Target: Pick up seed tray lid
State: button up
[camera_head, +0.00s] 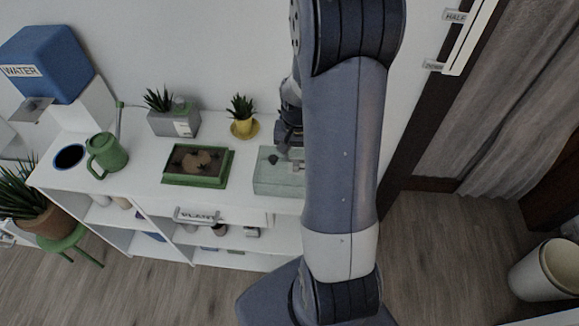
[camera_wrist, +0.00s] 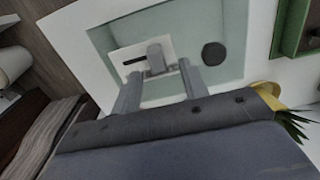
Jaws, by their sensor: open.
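The seed tray lid (camera_head: 278,178) is a pale green, see-through box shape at the right end of the white desk top. In the wrist view the lid (camera_wrist: 215,25) fills the upper middle, with a small grey handle (camera_wrist: 155,55), a white plate with a dark slot (camera_wrist: 128,58) and a dark round spot (camera_wrist: 214,54). My gripper (camera_wrist: 159,68) is open, its fingertips to either side of the handle; I cannot tell whether they touch the lid. In the head view my gripper (camera_head: 287,140) is above the lid, and my arm hides the lid's right side.
A green tray of soil (camera_head: 222,177) stands left of the lid. Behind are a yellow potted plant (camera_head: 243,127) and a grey planter (camera_head: 178,122). A green watering can (camera_head: 107,154) and a blue water tank (camera_head: 48,62) are further left. A dark door frame (camera_head: 412,140) is at right.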

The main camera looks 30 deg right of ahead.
jog(key=shift+f, duration=0.8)
grip_shut()
